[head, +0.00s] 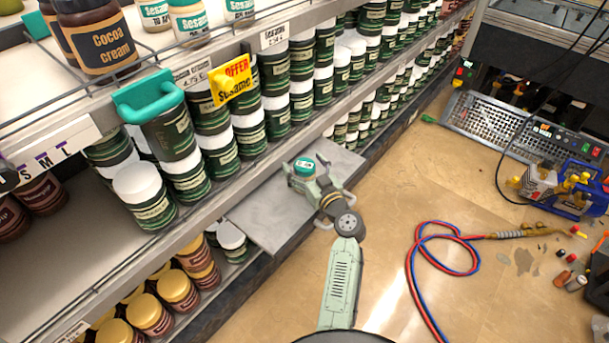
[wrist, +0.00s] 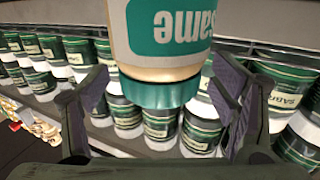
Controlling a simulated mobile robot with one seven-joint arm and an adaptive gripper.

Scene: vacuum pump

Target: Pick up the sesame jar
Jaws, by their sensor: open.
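A sesame jar with a teal lid (head: 304,166) is at my gripper (head: 311,180), over a grey board jutting from the shelf in the head view. My gripper's fingers hide much of its body, so I cannot tell whether it rests on the board. In the wrist view, the jar (wrist: 165,45) appears inverted at top centre, with a pale body, a teal label and the lid lowest in the picture. My open fingers (wrist: 160,88) stand on both sides of it, with visible gaps. More sesame jars (head: 189,20) stand on the upper shelf.
The grey board (head: 268,225) projects over the floor. Shelves of dark green jars (head: 220,150) run alongside. Red and blue hoses (head: 420,270) lie on the floor at right, near a blue machine (head: 572,190) and a perforated metal panel (head: 495,125). The floor between is mostly clear.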

